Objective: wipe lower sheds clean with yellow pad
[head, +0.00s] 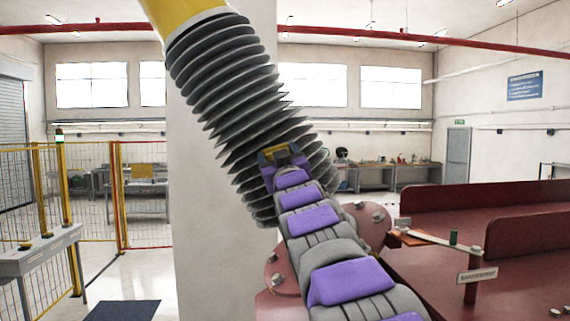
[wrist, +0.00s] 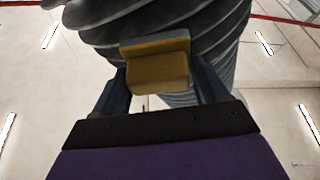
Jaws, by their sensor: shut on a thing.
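The bushing's grey sheds (head: 235,100) run down at a tilt from a yellow top to a dark red flange (head: 285,268) in the head view. My gripper (head: 281,157) is in front of the lower sheds. In the wrist view my gripper (wrist: 160,85) is shut on the yellow pad (wrist: 158,66), with one finger at each side. The pad's far edge lies against or very close to the sheds (wrist: 165,20); I cannot tell whether it touches. In the head view the pad (head: 275,151) is small and partly hidden by the gripper.
A dark red transformer tank (head: 480,225) with raised ribs fills the right. A white column (head: 215,220) is behind the bushing. A yellow fence (head: 90,200) and a grey console (head: 38,250) are at left.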

